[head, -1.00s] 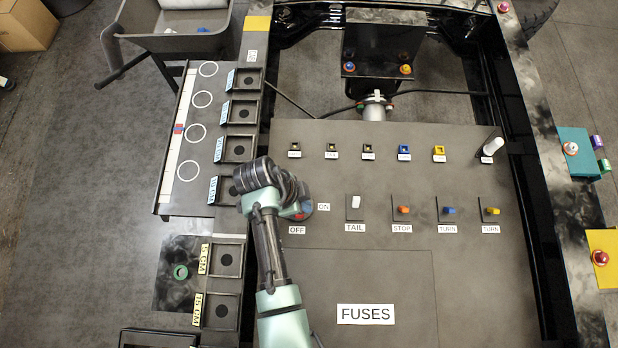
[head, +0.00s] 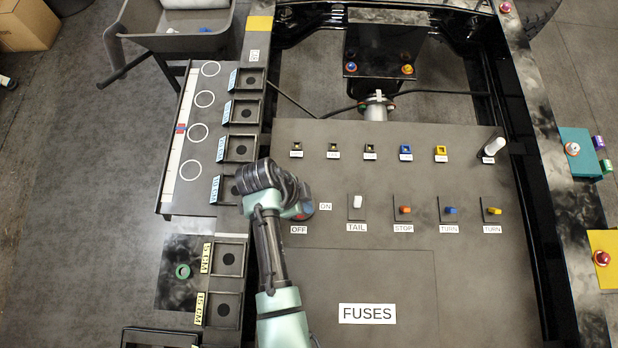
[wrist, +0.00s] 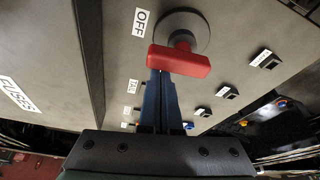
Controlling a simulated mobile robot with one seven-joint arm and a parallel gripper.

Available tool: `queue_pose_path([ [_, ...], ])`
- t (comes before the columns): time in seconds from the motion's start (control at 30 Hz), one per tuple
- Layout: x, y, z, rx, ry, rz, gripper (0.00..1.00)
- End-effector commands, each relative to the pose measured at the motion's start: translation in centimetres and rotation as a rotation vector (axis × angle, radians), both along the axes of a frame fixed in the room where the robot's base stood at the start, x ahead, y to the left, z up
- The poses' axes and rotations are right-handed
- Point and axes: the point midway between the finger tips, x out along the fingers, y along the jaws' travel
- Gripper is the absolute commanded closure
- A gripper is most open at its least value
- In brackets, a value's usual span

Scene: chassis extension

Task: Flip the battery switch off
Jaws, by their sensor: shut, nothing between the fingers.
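The battery switch is a red bar handle (wrist: 180,62) on a round dark base (wrist: 184,30) in the wrist view. The OFF label (wrist: 141,22) is left of the base. My gripper (wrist: 160,78) shows blue fingers, closed together with nothing between them. The fingertips are right at the edge of the red handle near its left end; I cannot tell whether they touch it. In the head view my wrist covers most of the switch, with the OFF label (head: 299,230) and the ON label (head: 326,206) visible beside it.
The grey panel carries a white TAIL switch (head: 357,202), an orange STOP switch (head: 404,210) and two TURN switches to the right. A FUSES cover (head: 415,280) lies below. Dark square holders (head: 228,262) line the left side. The panel between the switch rows is clear.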

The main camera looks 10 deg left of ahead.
Motion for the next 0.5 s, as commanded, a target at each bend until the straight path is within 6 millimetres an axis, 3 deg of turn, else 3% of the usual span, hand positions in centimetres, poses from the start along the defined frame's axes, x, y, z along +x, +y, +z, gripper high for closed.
queue_pose_path([
  [0.3, 1.6, -3.6, 0.2, 0.001, -0.002, 0.0, 1.0],
  [0.5, 1.3, -1.7, 4.2, 0.002, -0.005, 0.006, 1.0],
])
